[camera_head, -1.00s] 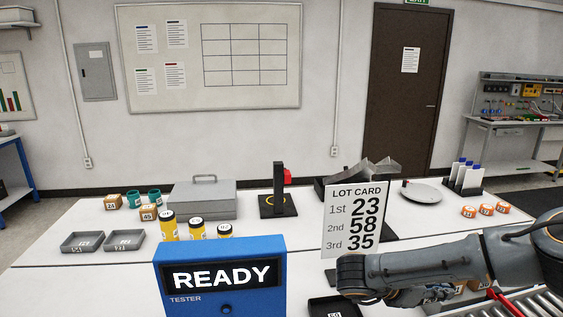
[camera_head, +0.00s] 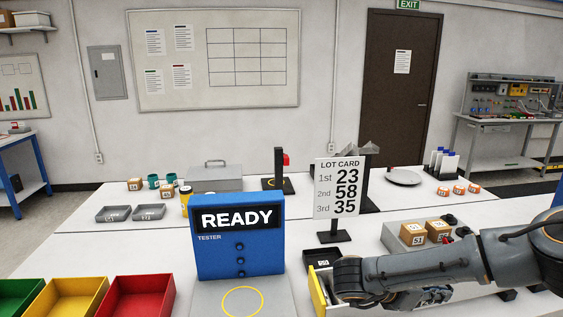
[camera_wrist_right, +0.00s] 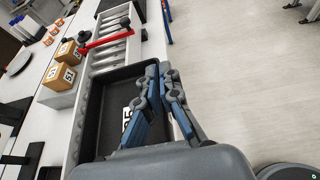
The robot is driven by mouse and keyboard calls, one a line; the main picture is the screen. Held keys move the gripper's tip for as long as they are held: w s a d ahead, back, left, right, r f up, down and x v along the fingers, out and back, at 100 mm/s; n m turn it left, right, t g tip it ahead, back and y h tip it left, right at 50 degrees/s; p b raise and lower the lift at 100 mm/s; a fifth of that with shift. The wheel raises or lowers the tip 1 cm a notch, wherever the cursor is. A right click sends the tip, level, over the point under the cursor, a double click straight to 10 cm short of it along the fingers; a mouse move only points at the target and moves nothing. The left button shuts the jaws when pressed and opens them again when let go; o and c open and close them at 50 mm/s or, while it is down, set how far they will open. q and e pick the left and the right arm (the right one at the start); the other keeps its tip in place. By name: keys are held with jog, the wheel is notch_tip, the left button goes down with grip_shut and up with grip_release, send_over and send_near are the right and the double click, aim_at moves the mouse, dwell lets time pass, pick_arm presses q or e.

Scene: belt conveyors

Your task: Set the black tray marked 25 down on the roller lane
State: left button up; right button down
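The black tray (camera_wrist_right: 96,124) fills the middle of the right wrist view. Its white label (camera_wrist_right: 127,120) is partly covered by a finger, and I cannot read the number fully. My right gripper (camera_wrist_right: 164,74) has its fingers close together on the tray's right wall, one inside and one outside. The roller lane (camera_wrist_right: 112,52) shows beyond the tray's far end, with a red bar across it. The tray lies in line with the lane; I cannot tell whether it touches the rollers. In the head view my right gripper (camera_head: 400,298) is low at the right, largely behind its arm. My left gripper is not in view.
A grey block with two numbered boxes (camera_head: 412,234) stands beside the lane. The blue tester (camera_head: 238,262), lot card (camera_head: 338,188) and another small black tray (camera_head: 321,257) are to the left. Green, yellow and red bins (camera_head: 140,300) stand at the front left.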

jog(key=a, duration=0.2)
jog(key=a+f+t, duration=0.1)
jog(key=shift+s+f+n, duration=0.1)
jog(key=shift+s+n, duration=0.25)
jog(key=shift+n, duration=0.05)
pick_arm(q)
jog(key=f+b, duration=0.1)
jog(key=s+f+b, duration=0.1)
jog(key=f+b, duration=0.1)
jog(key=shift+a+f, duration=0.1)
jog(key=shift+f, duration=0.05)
pick_arm(e)
jog(key=s+a+f+n+t+y, duration=0.2)
jog(key=s+a+f+n+t, duration=0.2)
jog(key=s+a, duration=0.6)
jog(key=shift+s+f+n+t+y, duration=0.3)
jog(key=shift+s+f+n+y, duration=0.1)
jog(key=shift+s+f, duration=0.3)
